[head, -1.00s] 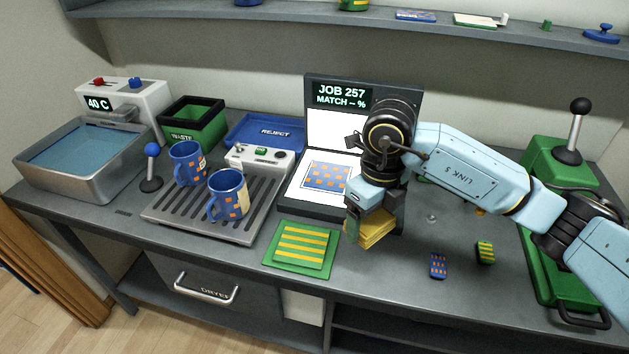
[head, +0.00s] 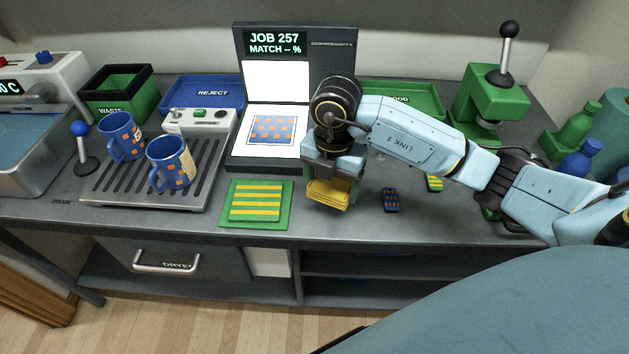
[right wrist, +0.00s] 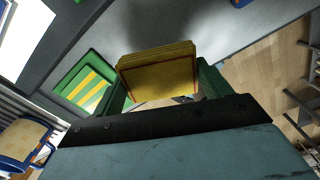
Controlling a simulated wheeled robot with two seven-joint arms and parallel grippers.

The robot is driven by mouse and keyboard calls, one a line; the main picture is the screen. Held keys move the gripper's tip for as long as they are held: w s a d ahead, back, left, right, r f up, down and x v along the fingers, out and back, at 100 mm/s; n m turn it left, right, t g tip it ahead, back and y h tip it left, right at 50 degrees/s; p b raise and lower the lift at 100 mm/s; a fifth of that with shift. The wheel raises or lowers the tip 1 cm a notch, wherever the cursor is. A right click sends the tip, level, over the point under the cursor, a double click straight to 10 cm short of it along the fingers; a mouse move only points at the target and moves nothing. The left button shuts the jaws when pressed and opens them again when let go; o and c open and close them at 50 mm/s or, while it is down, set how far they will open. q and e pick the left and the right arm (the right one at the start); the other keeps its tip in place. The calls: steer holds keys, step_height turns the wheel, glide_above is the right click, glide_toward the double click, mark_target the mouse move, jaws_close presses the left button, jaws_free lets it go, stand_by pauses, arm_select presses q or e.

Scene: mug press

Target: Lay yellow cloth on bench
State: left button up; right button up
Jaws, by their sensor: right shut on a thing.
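The yellow cloth (head: 331,192) is a folded, layered pad. My right gripper (head: 334,180) is shut on it and holds it near the bench's front part, right of the green striped mat. The cloth also shows between the fingers in the right wrist view (right wrist: 158,72). I cannot tell whether its lower edge touches the bench. The grey bench (head: 345,225) has bare surface below and around the cloth. My left gripper is not in view.
A green mat with yellow stripes (head: 257,203) lies left of the cloth. A blue-orange block (head: 390,200) and a green-yellow block (head: 434,184) lie to the right. Two blue mugs (head: 171,163) stand on the slatted drain tray (head: 150,190). The job screen (head: 275,80) stands behind.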

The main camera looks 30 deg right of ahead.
mark_target(330, 210)
steer(key=shift+f, duration=2.7)
steer(key=shift+f+b, duration=0.2)
steer(key=shift+b, duration=0.1)
steer(key=o, duration=0.9)
step_height(330, 210, up, 12)
steer(key=shift+r+p, duration=0.25)
steer(key=shift+p, duration=0.35)
